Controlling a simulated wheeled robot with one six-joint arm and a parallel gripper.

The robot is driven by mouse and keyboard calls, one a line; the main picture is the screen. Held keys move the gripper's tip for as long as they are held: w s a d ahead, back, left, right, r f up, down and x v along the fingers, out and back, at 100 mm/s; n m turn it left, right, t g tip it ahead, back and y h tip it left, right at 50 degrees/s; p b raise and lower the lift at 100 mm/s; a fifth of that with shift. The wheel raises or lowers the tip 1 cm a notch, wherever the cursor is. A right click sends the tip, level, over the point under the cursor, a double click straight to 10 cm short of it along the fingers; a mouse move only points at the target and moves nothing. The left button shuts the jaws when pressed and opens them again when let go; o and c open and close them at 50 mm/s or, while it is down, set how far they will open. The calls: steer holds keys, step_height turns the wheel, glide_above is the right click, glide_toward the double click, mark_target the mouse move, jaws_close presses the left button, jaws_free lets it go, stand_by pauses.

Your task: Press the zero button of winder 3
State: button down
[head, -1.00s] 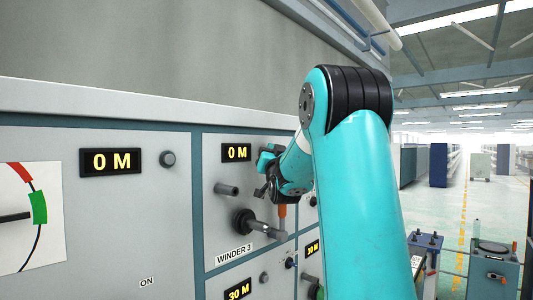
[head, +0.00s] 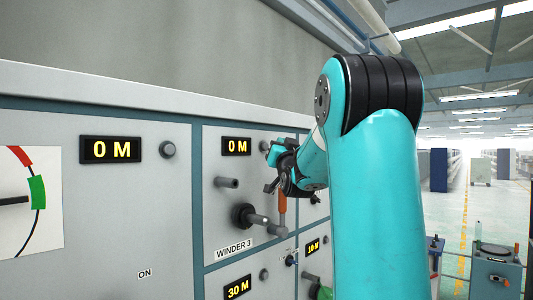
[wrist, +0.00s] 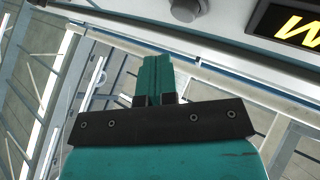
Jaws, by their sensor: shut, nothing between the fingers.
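The winder 3 panel (head: 220,214) is a grey panel bearing the label "WINDER 3" (head: 234,250). Its display (head: 236,146) reads "0 M" in yellow. The round grey button (head: 264,146) right of the display shows just left of my gripper (head: 273,154) and is partly hidden. In the wrist view, a round grey button (wrist: 186,10) and part of a display (wrist: 290,22) show at the top. My gripper also shows there (wrist: 158,60), its teal fingers together and empty. The fingertips lie below the button in that picture, with a gap between them.
Below the display, a grey peg (head: 227,182), a black knob with a rod (head: 246,217) and an orange-handled lever (head: 282,205) stick out of the panel. Another panel at left has a "0 M" display (head: 111,150) and button (head: 167,149). A "30 M" display (head: 237,288) sits below.

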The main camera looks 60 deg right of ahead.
steer(key=s+b, duration=0.2)
steer(key=s, duration=0.1)
steer(key=shift+s+a, duration=0.1)
steer(key=shift+a, duration=0.1)
stand_by(0.8)
